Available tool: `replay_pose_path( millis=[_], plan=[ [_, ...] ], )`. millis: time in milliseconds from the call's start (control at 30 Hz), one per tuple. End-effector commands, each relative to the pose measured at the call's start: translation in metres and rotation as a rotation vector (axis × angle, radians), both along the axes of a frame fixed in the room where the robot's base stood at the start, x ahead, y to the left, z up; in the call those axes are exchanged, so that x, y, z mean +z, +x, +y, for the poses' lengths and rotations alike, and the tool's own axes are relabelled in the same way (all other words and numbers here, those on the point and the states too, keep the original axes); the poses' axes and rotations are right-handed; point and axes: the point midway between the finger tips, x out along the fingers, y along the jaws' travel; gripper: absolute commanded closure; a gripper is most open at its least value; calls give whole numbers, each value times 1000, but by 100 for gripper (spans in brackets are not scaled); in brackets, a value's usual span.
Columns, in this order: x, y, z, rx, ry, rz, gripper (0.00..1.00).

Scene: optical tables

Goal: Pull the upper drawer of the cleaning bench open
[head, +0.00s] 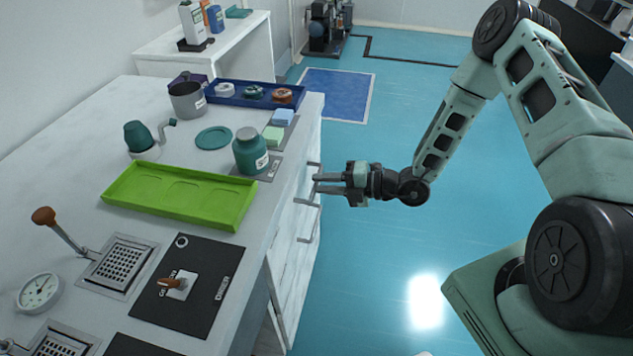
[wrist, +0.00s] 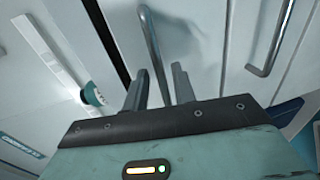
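The cleaning bench (head: 75,180) has a pale top and a front with drawers on its right side in the head view. The upper drawer's bar handle (wrist: 151,40) shows in the wrist view, running between my two fingers. My gripper (head: 318,183) is at the drawer front in the head view; its fingers (wrist: 160,72) are apart, one on each side of this handle. I cannot tell whether either finger touches the bar. The upper drawer front (wrist: 205,50) looks closed. A second, lower handle (wrist: 270,40) is to the right in the wrist view.
On the bench top stand a teal bottle (head: 250,152) near the front edge, a green tray (head: 180,195), a blue tray (head: 240,94) and a dark panel (head: 200,300). The blue floor (head: 380,260) before the drawers is clear apart from my own body.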

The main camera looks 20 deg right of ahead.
Motion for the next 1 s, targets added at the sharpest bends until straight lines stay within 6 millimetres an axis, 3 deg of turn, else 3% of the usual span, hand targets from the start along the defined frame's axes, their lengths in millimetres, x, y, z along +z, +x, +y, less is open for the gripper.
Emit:
replay_pose_path(
  millis=[200, 533, 633, 1000],
  plan=[
    [-4, 12, 17, 0, -1, -1, 74],
    [-5, 13, 19, 0, 0, 0, 74],
    [-5, 13, 19, 0, 0, 0, 99],
    [-4, 9, 11, -3, -1, 1, 100]
  ],
)
